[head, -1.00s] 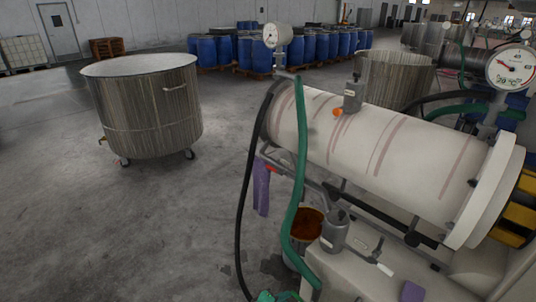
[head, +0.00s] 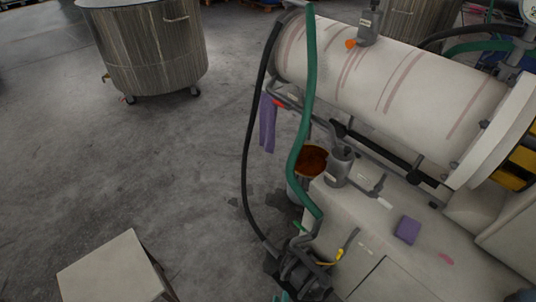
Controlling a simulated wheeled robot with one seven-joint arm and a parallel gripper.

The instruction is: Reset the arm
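My arm and my gripper are not in the head view, so I cannot see how the arm is placed or whether the gripper is open or shut. The view looks down on a white horizontal mill cylinder (head: 390,68) with faint red bands, mounted on a pale machine base (head: 372,222). A grey metal cup-like part (head: 340,165) and a purple block (head: 407,230) are on the base's top.
A wheeled steel vat (head: 155,50) stands at the upper left. A green hose (head: 306,110) and a black hose (head: 246,150) hang before the machine, near a bucket (head: 312,160) and a purple cloth (head: 268,122). A pale flat-topped block (head: 115,268) stands at the lower left. Floor between is clear.

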